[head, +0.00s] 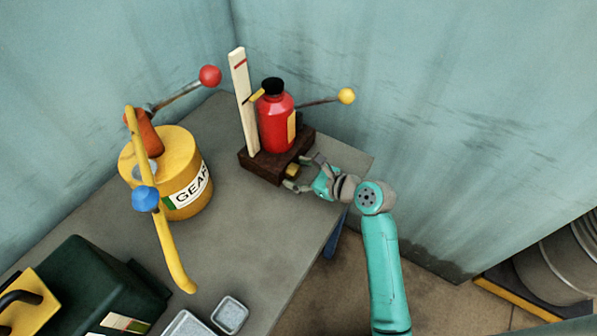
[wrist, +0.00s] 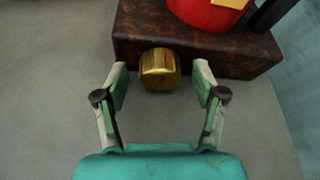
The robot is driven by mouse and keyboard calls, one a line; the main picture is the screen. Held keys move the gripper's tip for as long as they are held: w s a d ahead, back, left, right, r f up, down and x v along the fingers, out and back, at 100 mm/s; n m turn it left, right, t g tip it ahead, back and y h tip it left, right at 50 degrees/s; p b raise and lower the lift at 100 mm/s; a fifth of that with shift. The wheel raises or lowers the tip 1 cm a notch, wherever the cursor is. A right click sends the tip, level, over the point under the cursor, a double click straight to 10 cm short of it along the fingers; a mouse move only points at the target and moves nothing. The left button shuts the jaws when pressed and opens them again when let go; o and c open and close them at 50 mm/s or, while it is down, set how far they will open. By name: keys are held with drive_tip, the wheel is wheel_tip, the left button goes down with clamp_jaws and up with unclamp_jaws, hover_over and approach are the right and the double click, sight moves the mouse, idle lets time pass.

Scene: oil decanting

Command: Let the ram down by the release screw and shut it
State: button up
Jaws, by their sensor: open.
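The red bottle jack (head: 277,122) stands upright on a dark brown base block (head: 263,171) near the back corner of the bench. Its black-topped ram (head: 272,87) shows at the top, beside an upright pale gauge board (head: 242,100) with a red mark. The brass release screw (wrist: 159,69) sticks out of the front face of the base; it also shows in the head view (head: 292,170). My gripper (wrist: 160,85) is open, with one finger on each side of the screw and gaps between. The lower part of the red body shows in the wrist view (wrist: 212,12).
A lever with a yellow ball (head: 347,96) juts right from the jack. A yellow gear oil drum (head: 180,175) with a red-ball lever (head: 210,75) and yellow spout stands left. A small tray (head: 230,315) and dark green case (head: 85,285) are in front. The bench middle is clear.

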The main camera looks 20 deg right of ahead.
drive_tip(key=v, duration=1.2)
idle(0.3)
